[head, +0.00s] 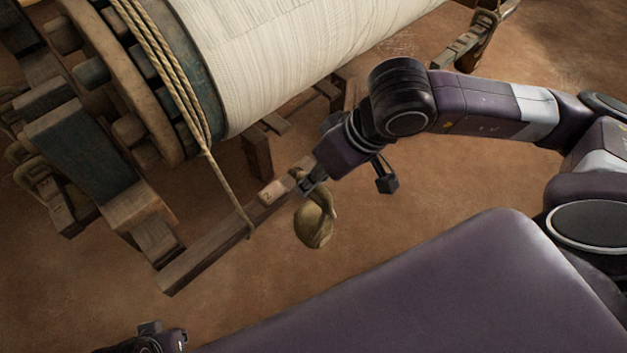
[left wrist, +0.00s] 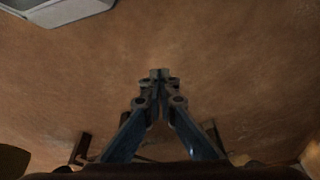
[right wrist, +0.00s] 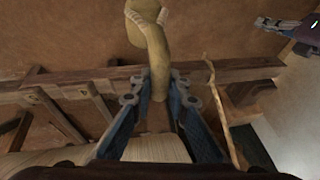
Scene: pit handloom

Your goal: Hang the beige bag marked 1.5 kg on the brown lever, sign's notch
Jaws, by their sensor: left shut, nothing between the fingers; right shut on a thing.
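The beige bag (head: 314,228) hangs from my right gripper (head: 305,183), which is shut on its looped strap. Its 1.5 kg marking cannot be read. The strap also shows between the fingers in the right wrist view (right wrist: 152,50). The brown lever (head: 205,247) is a long wooden bar slanting below the cloth roll, and it also crosses the right wrist view (right wrist: 225,72). A small pale sign (head: 271,192) sits on the lever, just left of the gripper. The bag is beside the lever; contact cannot be told, and the notch is not clear. My left gripper (left wrist: 159,75) is shut and empty.
A rope (head: 190,98) runs from the wooden wheel (head: 135,75) down to the lever. The cloth roll (head: 280,50) and loom frame (head: 85,150) fill the upper left. Other bags (head: 38,182) hang at far left. Open earthen floor (head: 250,310) lies below the lever.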

